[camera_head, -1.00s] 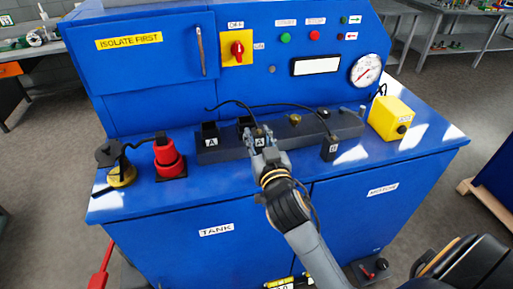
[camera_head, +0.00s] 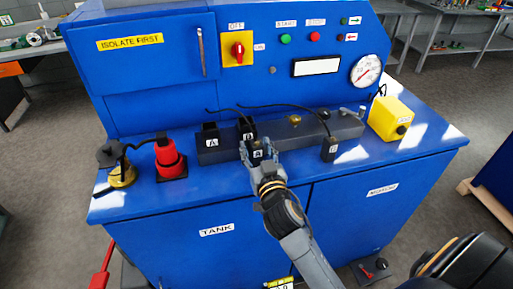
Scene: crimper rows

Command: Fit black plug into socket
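A black plug (camera_head: 257,147) with a small white letter label is between the fingers of my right gripper (camera_head: 257,158), which appears shut on it. The plug is in front of a black upright block (camera_head: 244,125) with a white label on the dark grey strip (camera_head: 290,141). Whether they touch cannot be told. A similar labelled block (camera_head: 209,131) stands at the strip's left end. Another black plug (camera_head: 329,151) with a cable hangs at the strip's front right. Which block is the socket is unclear. My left gripper is not in view.
A red cylinder (camera_head: 168,158) and a yellow-based item (camera_head: 122,175) stand left on the blue bench (camera_head: 215,178). A yellow box (camera_head: 390,118) stands right. The blue panel (camera_head: 275,95) rises behind. Thin black cables arch over the strip.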

